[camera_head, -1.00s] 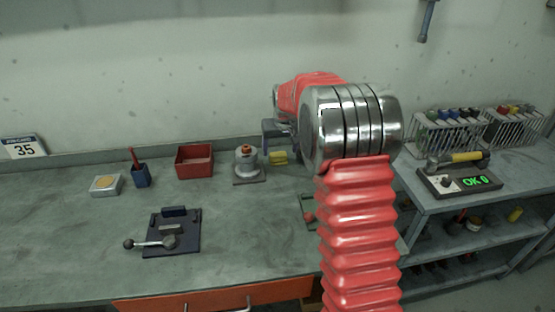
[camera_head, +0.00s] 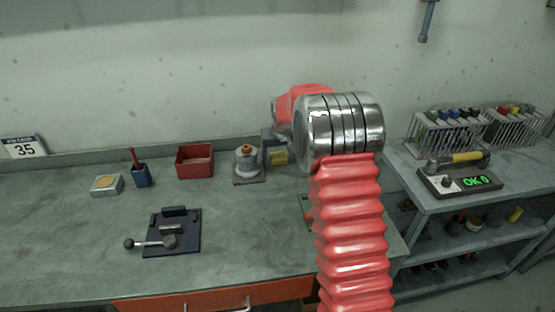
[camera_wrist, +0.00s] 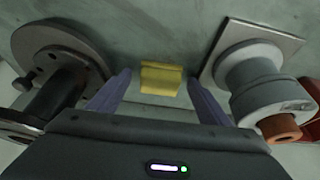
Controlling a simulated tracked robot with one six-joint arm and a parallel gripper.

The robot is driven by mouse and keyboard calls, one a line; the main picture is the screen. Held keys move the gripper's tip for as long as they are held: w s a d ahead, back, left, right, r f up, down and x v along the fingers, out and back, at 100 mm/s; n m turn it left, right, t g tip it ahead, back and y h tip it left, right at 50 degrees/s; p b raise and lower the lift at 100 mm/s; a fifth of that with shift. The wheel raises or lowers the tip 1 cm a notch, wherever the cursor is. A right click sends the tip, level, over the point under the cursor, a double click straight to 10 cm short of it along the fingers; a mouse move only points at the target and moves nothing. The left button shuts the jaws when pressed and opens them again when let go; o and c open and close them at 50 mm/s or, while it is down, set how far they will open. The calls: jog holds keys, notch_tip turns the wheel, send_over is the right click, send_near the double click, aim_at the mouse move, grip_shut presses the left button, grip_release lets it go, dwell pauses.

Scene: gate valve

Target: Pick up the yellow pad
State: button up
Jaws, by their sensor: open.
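The yellow pad (camera_wrist: 161,78) is a small yellow block lying on the grey-green bench, in the upper middle of the wrist view. In the head view part of my gripper (camera_head: 271,142) shows as a blue-grey shape beside the pad; the rest is hidden by my arm.
The grey valve with an orange tip (camera_wrist: 268,90) stands on a square plate close right of the pad in the wrist view. A dark round-based fixture (camera_wrist: 70,65) stands close left. A red bin (camera_head: 195,161) and a clamp plate (camera_head: 172,230) are farther left on the bench.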

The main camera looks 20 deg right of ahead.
jog(key=shift+c, duration=0.4)
jog(key=c, duration=1)
